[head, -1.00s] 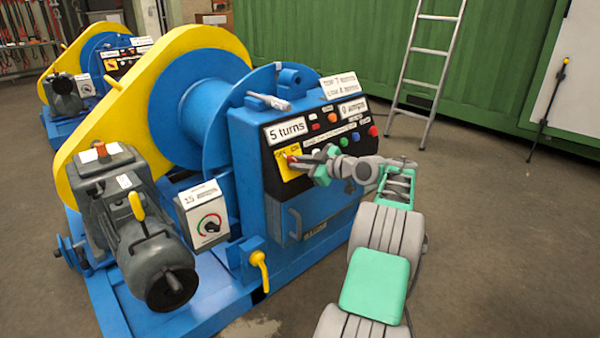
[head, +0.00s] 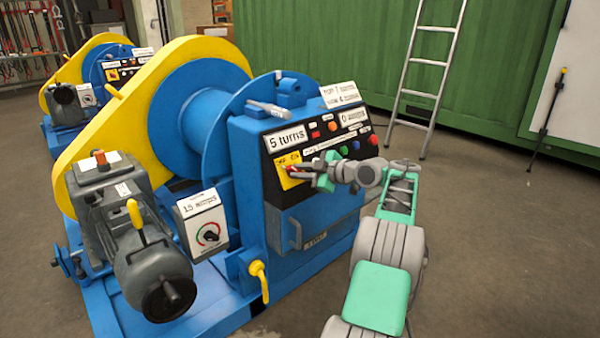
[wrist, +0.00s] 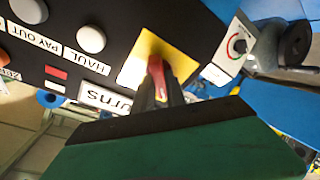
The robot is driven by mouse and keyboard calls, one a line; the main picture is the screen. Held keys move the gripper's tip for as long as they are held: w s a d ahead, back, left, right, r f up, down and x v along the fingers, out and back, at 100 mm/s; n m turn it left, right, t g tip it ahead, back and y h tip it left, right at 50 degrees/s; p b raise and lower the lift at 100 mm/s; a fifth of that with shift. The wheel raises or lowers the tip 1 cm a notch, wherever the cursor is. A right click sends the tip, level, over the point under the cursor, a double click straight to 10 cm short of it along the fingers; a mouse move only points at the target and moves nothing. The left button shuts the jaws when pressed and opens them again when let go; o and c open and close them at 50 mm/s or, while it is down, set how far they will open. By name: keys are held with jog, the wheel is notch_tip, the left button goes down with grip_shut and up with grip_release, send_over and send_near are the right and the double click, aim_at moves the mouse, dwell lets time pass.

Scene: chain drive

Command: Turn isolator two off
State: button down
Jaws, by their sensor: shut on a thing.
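A red switch handle (head: 292,168) sits on a yellow plate (head: 287,182) on the black control panel of the near blue winch. The handle (wrist: 156,66) and plate (wrist: 181,54) also show in the wrist view. My gripper (head: 303,170) reaches in from the right, with its fingers shut on the red handle. The fingers hide part of the handle and plate. I cannot read an isolator number or the on and off marks.
Several coloured buttons (head: 355,145) and white labels lie beside the switch. A dial box (head: 203,222) and grey motor (head: 150,262) stand to the left. A second winch (head: 95,70) stands behind. A ladder (head: 428,70) leans at the green wall.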

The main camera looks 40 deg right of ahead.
jog(key=c, duration=1.4)
grip_release()
jog(key=shift+o, duration=0.2)
jog(key=p+v, duration=0.2)
jog(key=v, duration=0.5)
jog(key=shift+s, duration=0.35)
jog(key=shift+r, duration=0.2)
